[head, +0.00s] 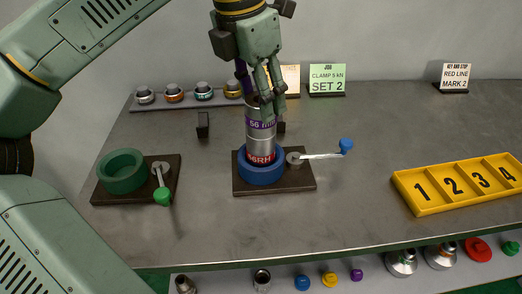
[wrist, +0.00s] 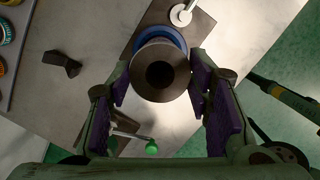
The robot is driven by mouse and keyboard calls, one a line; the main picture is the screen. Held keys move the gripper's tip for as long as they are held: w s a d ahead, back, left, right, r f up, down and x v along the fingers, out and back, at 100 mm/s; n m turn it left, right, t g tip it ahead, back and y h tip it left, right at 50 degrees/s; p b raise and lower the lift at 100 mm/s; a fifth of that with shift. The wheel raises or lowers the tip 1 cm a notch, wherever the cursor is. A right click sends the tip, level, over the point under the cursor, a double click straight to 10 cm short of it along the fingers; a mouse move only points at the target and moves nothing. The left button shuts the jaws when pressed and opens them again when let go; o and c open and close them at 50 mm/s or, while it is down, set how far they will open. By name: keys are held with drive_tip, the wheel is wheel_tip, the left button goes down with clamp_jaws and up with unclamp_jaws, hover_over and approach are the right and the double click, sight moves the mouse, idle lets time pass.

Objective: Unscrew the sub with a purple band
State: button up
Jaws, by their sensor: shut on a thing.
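A grey metal sub with a purple band (head: 261,124) stands upright in the blue vise (head: 261,175). Below the purple band is a red band with white lettering, just above the vise ring. My gripper (head: 266,98) reaches down from above and is shut on the sub near its top. In the wrist view, my gripper (wrist: 160,80) has its purple-padded fingers on both sides of the sub (wrist: 137,73), whose dark round bore faces the camera. The blue-knobbed vise handle (head: 347,146) points right. The sub's far side is hidden.
A green vise (head: 122,174) with a green-knobbed handle (head: 162,196) stands empty at left. A yellow numbered tray (head: 430,201) lies at right. Several ringed parts sit on a rack (head: 150,103) at the back left. Cards stand behind, including "SET 2" (head: 327,79) and "RED LINE" (head: 455,76).

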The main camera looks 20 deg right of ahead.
drive_tip(key=shift+n, duration=0.7)
drive_tip(key=n+t+b, duration=0.1)
drive_tip(key=n, duration=0.3)
drive_tip(key=shift+n, duration=0.4)
drive_tip(key=shift+n+y, duration=0.3)
drive_tip(key=shift+n, duration=0.1)
drive_tip(key=shift+s+d+r+n+p, duration=0.1)
drive_tip(key=shift+r+n+p, duration=0.1)
drive_tip(key=shift+n+p, duration=0.3)
drive_tip(key=shift+f+n+t+y+p, duration=0.2)
drive_tip(key=shift+n+t+y+p, duration=0.1)
drive_tip(key=shift+n, duration=1.2)
